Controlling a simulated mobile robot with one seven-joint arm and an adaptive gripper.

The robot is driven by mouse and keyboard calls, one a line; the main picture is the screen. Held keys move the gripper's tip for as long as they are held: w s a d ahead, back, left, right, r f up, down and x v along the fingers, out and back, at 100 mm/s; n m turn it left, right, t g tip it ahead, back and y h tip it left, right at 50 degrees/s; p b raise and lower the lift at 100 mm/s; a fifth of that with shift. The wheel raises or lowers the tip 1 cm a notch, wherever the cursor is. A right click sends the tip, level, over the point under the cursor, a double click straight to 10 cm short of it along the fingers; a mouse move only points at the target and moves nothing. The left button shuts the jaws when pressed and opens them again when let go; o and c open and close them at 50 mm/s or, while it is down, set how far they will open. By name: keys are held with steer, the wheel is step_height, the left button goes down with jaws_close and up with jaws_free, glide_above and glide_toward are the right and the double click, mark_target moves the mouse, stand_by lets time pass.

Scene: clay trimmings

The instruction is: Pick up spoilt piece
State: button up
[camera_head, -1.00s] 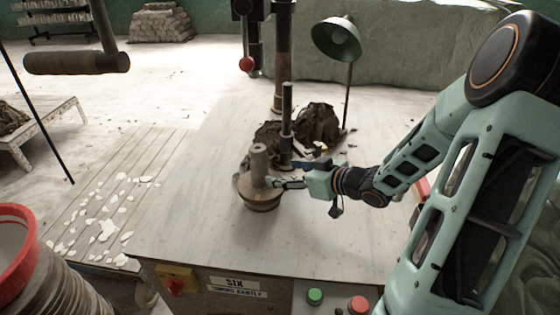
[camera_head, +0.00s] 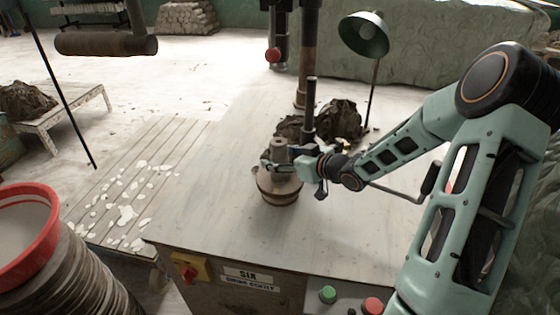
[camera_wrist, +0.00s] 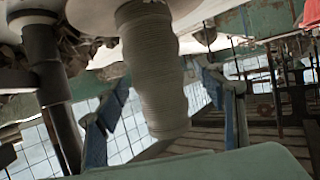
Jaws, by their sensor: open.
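The clay piece (camera_head: 280,143) stands upright on the worktable, a grey flared form with a narrow neck above a wider brown base (camera_head: 277,193). In the wrist view, it is a pale ridged column (camera_wrist: 152,70) hanging from the top, as that view is upside down. My gripper (camera_head: 275,166) is at the piece's upper part in the head view and covers some of it. In the wrist view its blue fingers (camera_wrist: 168,112) are spread, with the column between them in the picture. I cannot tell whether either finger touches the clay.
A dark post (camera_head: 309,105) stands just behind the piece, with dark clay heaps (camera_head: 342,118) beside it. A green lamp (camera_head: 365,35) is farther back. A red-rimmed bin (camera_head: 50,225) is at the left. The table's front left is clear. Green (camera_head: 327,294) and red (camera_head: 373,305) buttons are in front.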

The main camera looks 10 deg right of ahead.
steer(key=shift+w, duration=0.1)
jaws_close()
stand_by(0.5)
steer(key=shift+r, duration=0.15)
steer(key=shift+r, duration=0.6)
steer(key=s+r+p, duration=0.4)
steer(key=s+r, duration=0.7)
steer(key=s, duration=0.3)
steer(key=shift+a+r, duration=0.25)
steer(key=shift+a, duration=0.2)
